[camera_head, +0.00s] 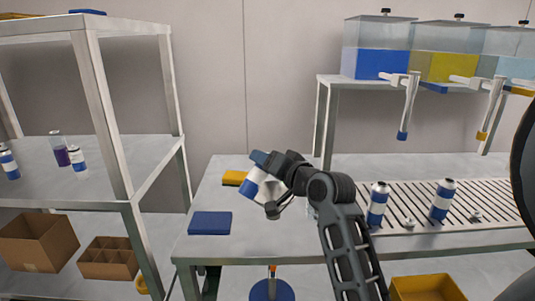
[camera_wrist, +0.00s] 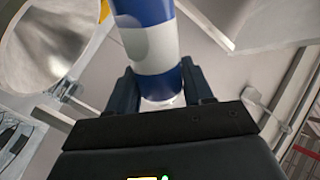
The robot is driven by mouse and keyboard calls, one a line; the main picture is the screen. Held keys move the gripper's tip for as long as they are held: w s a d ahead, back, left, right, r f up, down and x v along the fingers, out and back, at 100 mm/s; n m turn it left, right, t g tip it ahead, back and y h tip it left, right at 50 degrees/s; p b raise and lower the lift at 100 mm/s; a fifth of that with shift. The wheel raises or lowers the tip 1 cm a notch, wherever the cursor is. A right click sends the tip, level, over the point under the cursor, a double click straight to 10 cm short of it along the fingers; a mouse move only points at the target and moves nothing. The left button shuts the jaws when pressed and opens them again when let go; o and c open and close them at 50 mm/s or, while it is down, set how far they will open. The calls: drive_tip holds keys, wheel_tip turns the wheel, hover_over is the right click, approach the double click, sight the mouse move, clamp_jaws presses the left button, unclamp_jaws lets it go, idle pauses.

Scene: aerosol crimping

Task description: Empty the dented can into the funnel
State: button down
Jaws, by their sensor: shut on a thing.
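My gripper (camera_head: 268,180) is shut on the dented can (camera_head: 259,190), a blue-and-white can held tilted above the work table. In the wrist view the can (camera_wrist: 153,40) runs up between the two fingers of my gripper (camera_wrist: 161,88), with a grey round patch on its white band. The dent itself cannot be made out. A wide, pale metal round mouth, seemingly the funnel (camera_wrist: 40,45), is at the upper left of the wrist view, beside the can and apart from it. I cannot make out the funnel in the head view.
Two upright cans (camera_head: 377,205) (camera_head: 441,200) stand on the slatted conveyor (camera_head: 410,222) at right. Liquid tanks (camera_head: 378,55) with nozzles stand above. Shelves (camera_head: 100,190) are at left.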

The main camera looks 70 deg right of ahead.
sight(266, 177)
wheel_tip(266, 177, down, 4)
drive_tip(key=m, duration=0.2)
drive_tip(key=m+y+b, duration=0.1)
drive_tip(key=m, duration=0.1)
drive_tip(key=shift+f+m, duration=0.2)
drive_tip(key=shift+m, duration=0.2)
drive_tip(key=shift+y+p, duration=0.3)
drive_tip(key=f+m+p, duration=0.1)
drive_tip(key=m+p, duration=0.1)
drive_tip(key=shift+d+f+m+t+y, duration=0.2)
drive_tip(key=shift+f+m+t+y, duration=0.1)
drive_tip(key=shift+f+m+y, duration=0.1)
drive_tip(key=shift+s+d+r+m+t+y+p, duration=0.15)
drive_tip(key=shift+d+r+m+y+p, duration=0.1)
drive_tip(key=shift+m+p, duration=1)
drive_tip(key=shift+s+d+r+m+t+y+p, duration=0.15)
drive_tip(key=shift+m+p, duration=0.6)
drive_tip(key=shift+p, duration=0.85)
drive_tip(key=m, duration=0.2)
drive_tip(key=d+m+y, duration=0.1)
drive_tip(key=m, duration=0.1)
drive_tip(key=shift+s+r+m+t, duration=0.1)
drive_tip(key=shift+s+m+t, duration=0.1)
drive_tip(key=shift+m+t, duration=0.15)
drive_tip(key=n, duration=0.3)
drive_tip(key=shift+w+a+r, duration=0.1)
drive_tip(key=shift+a+r, duration=0.3)
